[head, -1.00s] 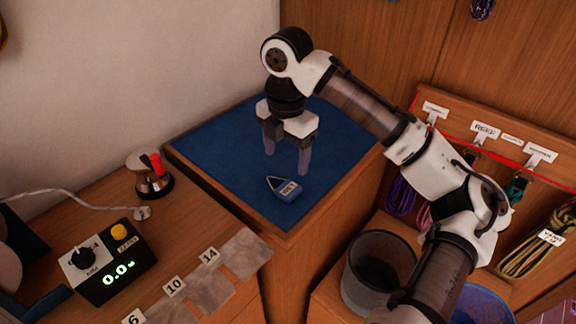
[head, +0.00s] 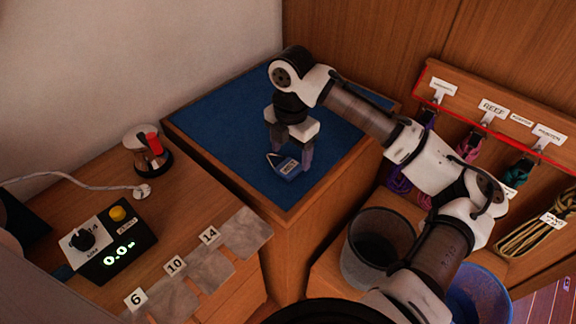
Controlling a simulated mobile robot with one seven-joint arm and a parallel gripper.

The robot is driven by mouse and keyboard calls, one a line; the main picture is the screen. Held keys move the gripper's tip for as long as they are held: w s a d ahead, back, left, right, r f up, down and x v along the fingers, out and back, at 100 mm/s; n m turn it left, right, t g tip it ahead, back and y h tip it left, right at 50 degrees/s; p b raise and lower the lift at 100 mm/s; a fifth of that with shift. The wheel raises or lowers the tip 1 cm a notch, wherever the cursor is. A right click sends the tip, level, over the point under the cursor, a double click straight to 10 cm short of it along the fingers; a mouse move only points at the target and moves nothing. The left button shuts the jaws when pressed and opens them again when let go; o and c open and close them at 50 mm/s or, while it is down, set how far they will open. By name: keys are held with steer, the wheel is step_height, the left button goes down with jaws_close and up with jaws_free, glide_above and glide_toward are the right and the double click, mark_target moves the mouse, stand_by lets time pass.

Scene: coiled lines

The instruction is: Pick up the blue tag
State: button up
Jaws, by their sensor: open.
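The blue tag (head: 287,167) lies on the blue mat (head: 222,110) near its front corner. It has a pale label and a dark loop at its left end. My gripper (head: 292,158) is low over the tag, pointing down, with its fingers apart. The right finger stands beside the tag's right end and the left finger is just behind its loop end. I cannot tell whether either finger touches the tag.
A device with a lit display (head: 118,254) and a red-handled item (head: 148,150) stand on the left bench. A dark mesh bin (head: 378,250) and a blue bin (head: 478,296) stand at right. Coiled lines (head: 535,238) hang from the labelled rack (head: 470,105).

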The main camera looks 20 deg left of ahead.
mark_target(289, 166)
steer(key=shift+a+f+p, duration=0.2)
steer(key=shift+f+p, duration=0.35)
steer(key=shift+f, duration=1.65)
steer(key=c, duration=1.1)
steer(key=shift+r, duration=0.15)
step_height(289, 166, up, 20)
steer(key=shift+f+b, duration=0.1)
steer(key=shift+b, duration=0.95)
